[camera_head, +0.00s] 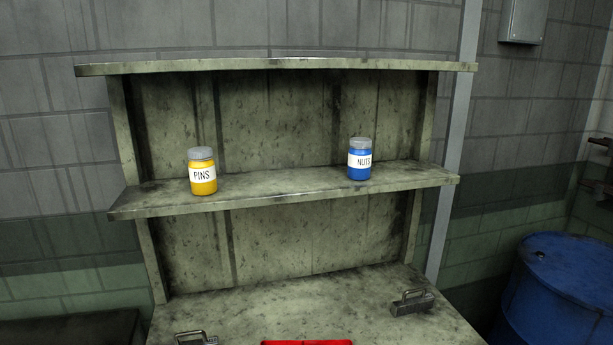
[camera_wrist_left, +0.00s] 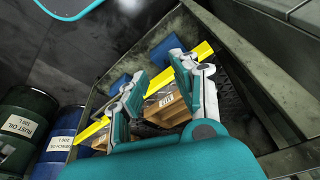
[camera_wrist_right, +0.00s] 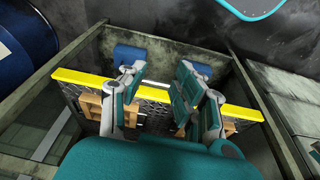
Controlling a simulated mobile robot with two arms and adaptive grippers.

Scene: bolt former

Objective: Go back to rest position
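My left gripper (camera_wrist_left: 152,88) shows in the left wrist view with its two fingers spread apart and nothing between them. My right gripper (camera_wrist_right: 158,98) shows in the right wrist view, also with fingers apart and empty. Neither gripper shows in the head view. In the head view, a yellow jar labelled PINS (camera_head: 203,173) stands upright on the left of the middle shelf (camera_head: 280,186). A blue jar labelled NUTS (camera_head: 360,160) stands upright on the right of the same shelf.
A metal block with a handle (camera_head: 412,302) rests on the worktop, with a red object (camera_head: 306,342) at the bottom edge. A blue barrel (camera_head: 562,290) stands at right. Yellow bars (camera_wrist_left: 95,130) (camera_wrist_right: 85,80) and wooden boxes (camera_wrist_left: 168,108) lie beyond the grippers in the wrist views.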

